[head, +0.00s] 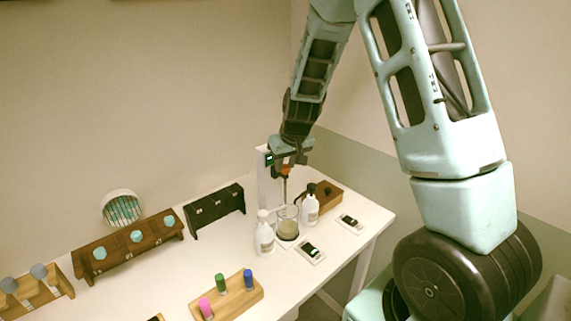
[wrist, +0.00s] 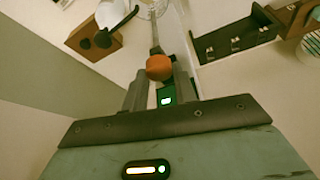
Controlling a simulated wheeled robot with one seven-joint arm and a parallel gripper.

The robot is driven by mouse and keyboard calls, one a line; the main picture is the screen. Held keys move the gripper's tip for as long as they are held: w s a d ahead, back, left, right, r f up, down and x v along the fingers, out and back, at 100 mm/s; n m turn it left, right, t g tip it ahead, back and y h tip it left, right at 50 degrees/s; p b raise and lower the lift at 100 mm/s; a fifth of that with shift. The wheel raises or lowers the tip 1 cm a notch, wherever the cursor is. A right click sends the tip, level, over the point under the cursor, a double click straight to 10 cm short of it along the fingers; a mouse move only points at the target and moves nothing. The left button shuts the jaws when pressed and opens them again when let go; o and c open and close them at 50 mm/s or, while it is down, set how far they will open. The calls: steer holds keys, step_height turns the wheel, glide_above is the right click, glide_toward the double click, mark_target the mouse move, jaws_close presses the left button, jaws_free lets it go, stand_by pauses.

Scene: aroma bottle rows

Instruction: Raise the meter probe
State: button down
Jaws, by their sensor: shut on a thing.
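The meter probe is a thin grey rod (head: 284,190) with an orange knob (head: 286,171) at its top. In the wrist view the knob (wrist: 159,67) sits between my two fingertips, and the rod (wrist: 155,36) runs away from it. My gripper (head: 288,164) is shut on the knob, with the rod hanging about upright over a glass beaker (head: 287,229). The beaker holds some murky liquid. I cannot tell whether the rod's lower tip is inside the beaker. A white meter stand (head: 265,180) rises behind the probe, partly hidden by my gripper.
Racks with coloured caps (head: 228,298) fill the left of the white table (head: 345,245).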

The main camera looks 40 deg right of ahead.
steer(key=shift+w+r, duration=0.15)
steer(key=shift+r, duration=0.1)
steer(key=c, duration=1.1)
jaws_free()
steer(key=shift+s, duration=0.2)
steer(key=b+v, duration=0.3)
steer(key=v, duration=1.4)
steer(key=shift+s, duration=0.15)
steer(key=shift+r, duration=0.1)
